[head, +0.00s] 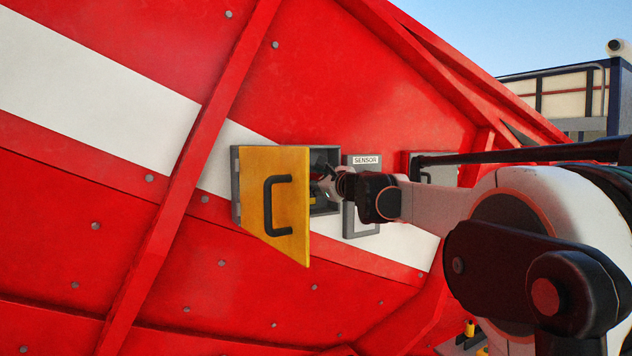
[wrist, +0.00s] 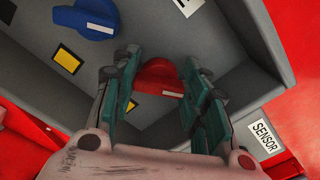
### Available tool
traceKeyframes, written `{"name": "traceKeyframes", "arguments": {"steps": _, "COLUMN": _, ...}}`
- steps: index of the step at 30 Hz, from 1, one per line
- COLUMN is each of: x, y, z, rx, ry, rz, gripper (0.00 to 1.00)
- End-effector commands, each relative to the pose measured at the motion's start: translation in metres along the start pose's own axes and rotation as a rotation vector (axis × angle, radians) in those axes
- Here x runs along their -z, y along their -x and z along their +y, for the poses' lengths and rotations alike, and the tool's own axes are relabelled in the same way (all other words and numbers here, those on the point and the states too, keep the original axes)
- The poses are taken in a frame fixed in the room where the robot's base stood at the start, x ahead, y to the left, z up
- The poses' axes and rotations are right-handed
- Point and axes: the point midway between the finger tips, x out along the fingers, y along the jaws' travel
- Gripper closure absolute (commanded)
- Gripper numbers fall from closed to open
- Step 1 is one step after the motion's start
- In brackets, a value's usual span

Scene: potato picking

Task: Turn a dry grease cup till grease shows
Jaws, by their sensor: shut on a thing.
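A grey box (wrist: 225,45) shows in the wrist view, tilted in the picture. A red rounded knob (wrist: 158,74) sits on its back panel, and a blue knob (wrist: 88,18) is at the upper left. My gripper (wrist: 160,82) is shut on the red knob, with one green-padded finger on each side of it. The fingers hide parts of the red knob. In the head view my gripper (head: 328,183) reaches into the box past its open yellow door (head: 285,170). I see no grease, and nothing clearly recognisable as a grease cup.
The yellow door with its black handle (head: 270,205) stands open left of my gripper. A panel labelled SENSOR (head: 365,161) is just right of the box. Yellow squares (wrist: 67,60) mark the back panel.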

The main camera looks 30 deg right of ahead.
Motion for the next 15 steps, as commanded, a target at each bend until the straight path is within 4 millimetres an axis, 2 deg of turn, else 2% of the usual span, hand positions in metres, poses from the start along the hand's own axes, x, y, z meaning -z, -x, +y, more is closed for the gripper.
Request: {"name": "traceKeyframes", "arguments": {"steps": 15, "x": -0.0001, "y": -0.0002, "z": -0.0004, "rx": 0.000, "ry": -0.065, "rz": 0.000, "gripper": 0.83}}
